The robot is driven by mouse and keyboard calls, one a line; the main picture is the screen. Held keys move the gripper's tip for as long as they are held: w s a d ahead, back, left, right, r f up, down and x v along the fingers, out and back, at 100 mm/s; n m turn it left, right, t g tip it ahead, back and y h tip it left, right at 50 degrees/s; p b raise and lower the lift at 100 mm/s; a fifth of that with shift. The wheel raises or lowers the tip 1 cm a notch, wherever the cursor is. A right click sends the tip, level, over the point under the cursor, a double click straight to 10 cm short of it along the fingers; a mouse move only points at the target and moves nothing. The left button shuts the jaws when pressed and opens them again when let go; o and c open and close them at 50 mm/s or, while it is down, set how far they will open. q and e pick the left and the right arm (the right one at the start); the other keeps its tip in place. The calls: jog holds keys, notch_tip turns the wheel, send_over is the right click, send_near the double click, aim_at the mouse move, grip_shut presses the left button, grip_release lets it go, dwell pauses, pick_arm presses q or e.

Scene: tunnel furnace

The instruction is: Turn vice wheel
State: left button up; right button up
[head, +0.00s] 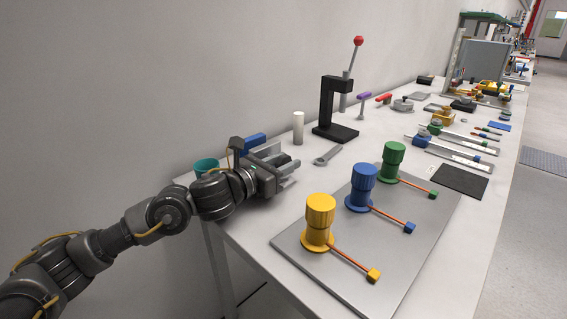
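My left gripper (290,172) reaches over the near left part of the bench, with its fingers pointing right. The fingers look apart, with nothing clear between them. A blue block-shaped part (254,143) shows just behind the gripper and is partly covered by it; I cannot tell whether it belongs to a vice. No vice wheel can be made out. My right gripper is not in view.
A teal cup (206,165) stands left of the gripper. A white cylinder (298,128), a grey wrench (328,156) and a black lever press (335,131) stand or lie beyond. A grey plate (290,243) with yellow, blue and green knobbed posts lies in front.

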pick_arm(q)
jog(key=v, duration=1.1)
